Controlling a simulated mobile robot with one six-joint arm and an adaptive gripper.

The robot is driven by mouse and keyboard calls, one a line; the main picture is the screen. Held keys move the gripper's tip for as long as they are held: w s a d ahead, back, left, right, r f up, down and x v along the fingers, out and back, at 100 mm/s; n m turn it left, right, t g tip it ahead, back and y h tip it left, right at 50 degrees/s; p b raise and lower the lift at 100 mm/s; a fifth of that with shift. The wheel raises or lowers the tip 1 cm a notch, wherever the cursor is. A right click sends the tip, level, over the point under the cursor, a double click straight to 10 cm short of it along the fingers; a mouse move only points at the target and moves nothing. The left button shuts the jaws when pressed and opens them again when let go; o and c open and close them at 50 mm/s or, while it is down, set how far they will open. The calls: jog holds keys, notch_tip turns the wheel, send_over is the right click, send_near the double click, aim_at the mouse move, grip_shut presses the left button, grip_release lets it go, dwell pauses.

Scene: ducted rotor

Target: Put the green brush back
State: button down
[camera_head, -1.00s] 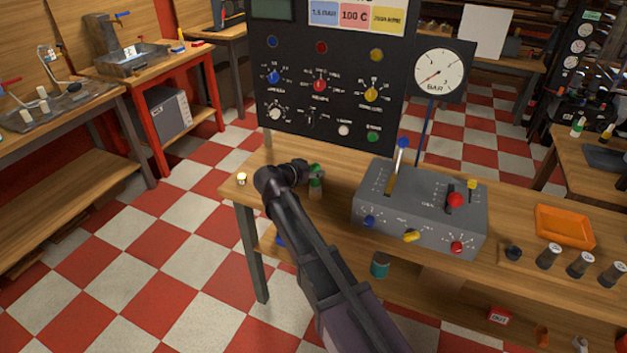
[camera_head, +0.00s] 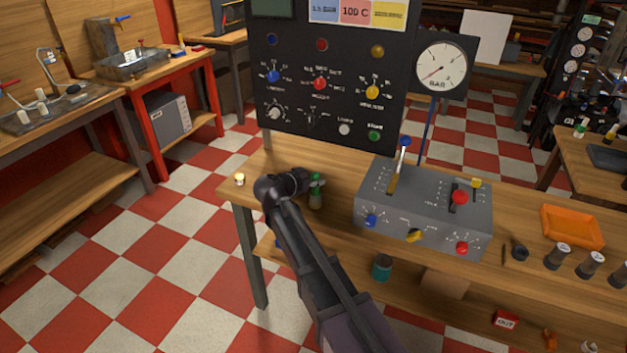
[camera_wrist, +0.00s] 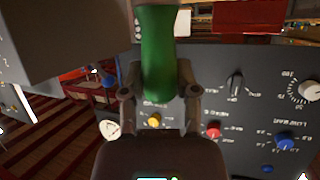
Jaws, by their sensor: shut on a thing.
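In the head view the brush (camera_head: 316,193) shows as a small green piece at the end of my arm, over the left part of the workbench. My gripper (camera_head: 308,182) is partly hidden there by my own wrist. I cannot tell whether the brush touches the bench top.
A grey control box (camera_head: 425,212) stands right of my gripper, with an orange tray (camera_head: 572,228) and dark cylinders further right. A black panel (camera_head: 330,95) rises behind. A small pale knob (camera_head: 239,179) sits on the bench's left end. A teal can (camera_head: 381,268) is on the lower shelf.

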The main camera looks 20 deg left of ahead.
jog(key=shift+c, duration=1.8)
grip_release()
jog(key=shift+r, duration=0.1)
jog(key=shift+s+a+r+p, duration=0.1)
jog(key=shift+s+r+p, duration=0.05)
jog(key=shift+p, duration=0.2)
jog(key=p+v, duration=0.4)
jog(key=v, duration=0.7)
jog(key=shift+s, duration=0.3)
jog(key=shift+r, duration=0.15)
